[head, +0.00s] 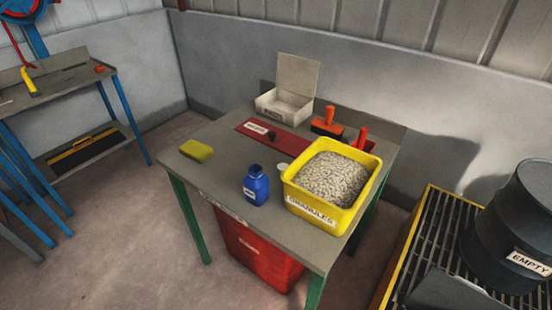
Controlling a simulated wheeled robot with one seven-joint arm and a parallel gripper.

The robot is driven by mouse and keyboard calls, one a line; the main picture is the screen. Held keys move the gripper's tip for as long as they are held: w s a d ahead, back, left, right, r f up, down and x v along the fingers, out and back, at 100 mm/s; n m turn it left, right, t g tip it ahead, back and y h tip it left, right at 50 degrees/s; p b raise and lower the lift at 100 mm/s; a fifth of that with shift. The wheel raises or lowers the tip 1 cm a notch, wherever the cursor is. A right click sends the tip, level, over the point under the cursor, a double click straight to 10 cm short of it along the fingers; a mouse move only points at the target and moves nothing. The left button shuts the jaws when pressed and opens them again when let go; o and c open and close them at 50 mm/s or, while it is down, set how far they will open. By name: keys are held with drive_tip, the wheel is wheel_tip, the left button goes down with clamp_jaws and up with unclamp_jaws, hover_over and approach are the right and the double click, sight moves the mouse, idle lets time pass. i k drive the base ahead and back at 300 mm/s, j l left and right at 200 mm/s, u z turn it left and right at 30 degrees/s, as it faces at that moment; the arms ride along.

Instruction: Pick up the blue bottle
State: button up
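The blue bottle (256,187) stands upright near the front edge of the grey table (222,188). It has a white label low on its side, and its top looks open and dark. A small white round piece (282,167) lies on the table just behind and to the right of it, partly hidden by the yellow tub. My gripper is not in view in the head view.
A yellow tub of granules (311,217) stands close on the bottle's right. A yellow sponge (197,150) lies to the left, with clear tabletop between. Behind are a red mat (284,144), an open white box (283,107) and orange-handled tools (328,122).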

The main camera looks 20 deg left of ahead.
sight(256, 185)
drive_tip(key=j, duration=0.85)
drive_tip(key=i+j, duration=0.15)
drive_tip(key=j, duration=1.6)
drive_tip(key=i+j, duration=0.1)
drive_tip(key=j, duration=0.8)
